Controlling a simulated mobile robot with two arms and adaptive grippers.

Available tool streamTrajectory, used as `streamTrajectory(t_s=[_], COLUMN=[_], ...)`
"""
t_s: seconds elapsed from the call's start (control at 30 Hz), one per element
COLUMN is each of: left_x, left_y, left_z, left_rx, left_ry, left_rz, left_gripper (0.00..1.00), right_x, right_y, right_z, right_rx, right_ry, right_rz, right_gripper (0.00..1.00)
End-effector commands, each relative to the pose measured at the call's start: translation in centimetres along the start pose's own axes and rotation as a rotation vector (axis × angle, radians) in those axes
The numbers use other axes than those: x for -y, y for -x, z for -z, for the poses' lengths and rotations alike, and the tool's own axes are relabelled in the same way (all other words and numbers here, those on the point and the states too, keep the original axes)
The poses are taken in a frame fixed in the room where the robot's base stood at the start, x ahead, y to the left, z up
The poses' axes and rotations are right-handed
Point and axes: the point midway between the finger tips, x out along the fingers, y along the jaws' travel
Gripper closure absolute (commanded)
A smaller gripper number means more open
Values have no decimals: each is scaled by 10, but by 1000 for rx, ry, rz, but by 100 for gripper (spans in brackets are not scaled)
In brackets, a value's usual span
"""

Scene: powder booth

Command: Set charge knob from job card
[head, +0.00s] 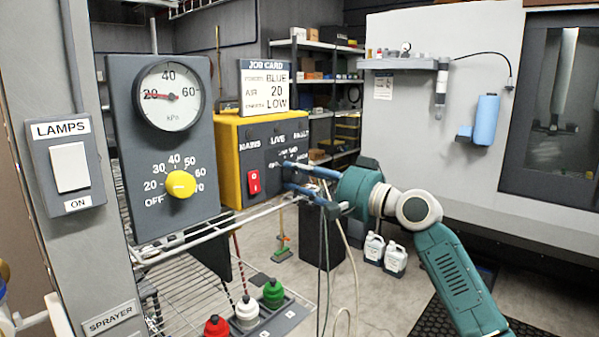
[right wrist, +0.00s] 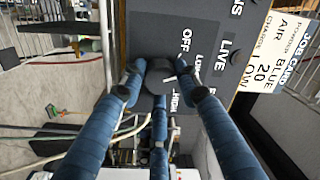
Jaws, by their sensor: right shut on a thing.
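The charge knob (right wrist: 158,76) is a dark round knob on the grey front of the yellow control box (head: 229,155). In the right wrist view, OFF, LOW and HIGH are printed around it. A white pointer line on it points toward the LOW and HIGH side; which one exactly I cannot tell. My right gripper (head: 287,174) is shut on the knob, its blue fingers around it; they hide the knob in the head view. The job card (head: 265,87) stands on the box and reads powder BLUE, AIR 20, charge LOW.
A red switch (head: 253,182) sits on the box left of my fingers. A pressure gauge (head: 168,95) reading about 20 and a yellow air knob (head: 180,184) are on the grey panel further left. A wire rack (head: 190,285) and bottles with coloured caps (head: 247,310) are below.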

Motion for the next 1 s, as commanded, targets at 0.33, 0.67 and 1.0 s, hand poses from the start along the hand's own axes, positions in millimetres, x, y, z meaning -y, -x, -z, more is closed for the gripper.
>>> streamTrajectory(t_s=[0.33, 0.67, 1.0], left_x=[0, 0, 2], left_y=[1, 1, 1], left_z=[0, 0, -2], left_rx=[0, 0, 2], left_ry=[0, 0, 1], left_rz=[0, 0, 2], left_gripper=[60, 60, 60], right_x=[2, 2, 0], right_y=[1, 0, 15], right_z=[3, 2, 2], right_rx=[-8, -6, -5], right_ry=[-11, -11, -10], right_rz=[4, 3, 0], right_gripper=[94, 49, 49])
